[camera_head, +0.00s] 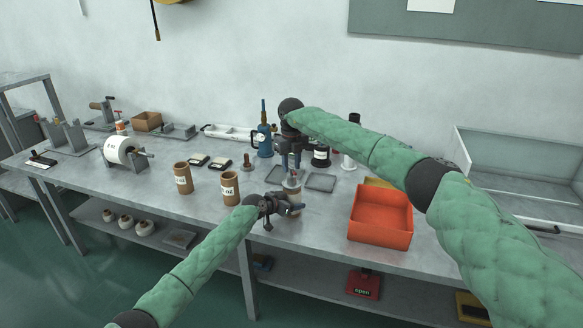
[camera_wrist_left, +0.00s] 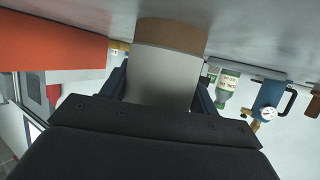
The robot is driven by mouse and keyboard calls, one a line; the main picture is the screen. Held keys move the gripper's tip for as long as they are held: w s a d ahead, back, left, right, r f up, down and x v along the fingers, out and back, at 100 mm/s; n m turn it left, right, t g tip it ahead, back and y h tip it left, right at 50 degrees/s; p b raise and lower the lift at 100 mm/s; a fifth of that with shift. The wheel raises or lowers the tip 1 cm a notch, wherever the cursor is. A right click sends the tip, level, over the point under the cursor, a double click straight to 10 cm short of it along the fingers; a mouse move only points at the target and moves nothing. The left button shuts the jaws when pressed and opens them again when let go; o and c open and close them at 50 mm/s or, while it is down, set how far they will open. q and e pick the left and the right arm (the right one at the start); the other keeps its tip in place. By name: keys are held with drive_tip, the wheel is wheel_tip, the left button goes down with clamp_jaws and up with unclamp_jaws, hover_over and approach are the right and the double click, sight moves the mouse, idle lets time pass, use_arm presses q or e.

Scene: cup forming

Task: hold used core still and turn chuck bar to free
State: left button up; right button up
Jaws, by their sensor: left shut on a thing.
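The used core (camera_wrist_left: 168,75), a pale grey cylinder with a brown band at one end, stands between the fingers of my left gripper (camera_wrist_left: 162,92) in the left wrist view, which is upside down. In the head view my left gripper (camera_head: 288,204) is low over the front of the bench, shut on the core, mostly covering it. My right gripper (camera_head: 289,158) points down just above it, over a small greyish top (camera_head: 292,182). I cannot make out the chuck bar there, nor whether the right fingers are open or shut.
An orange bin (camera_head: 380,214) stands right of the grippers. Two brown labelled cans (camera_head: 183,178) (camera_head: 230,188) stand to the left. A blue gauge bottle (camera_head: 264,142) and dark trays (camera_head: 321,182) are behind. A white roll on a stand (camera_head: 120,150) is farther left.

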wheel_tip(320, 180, up, 11)
drive_tip(key=shift+f, duration=0.15)
idle(0.4)
use_arm(q)
drive_tip(key=o, duration=1.1)
drive_tip(key=shift+o, duration=0.2)
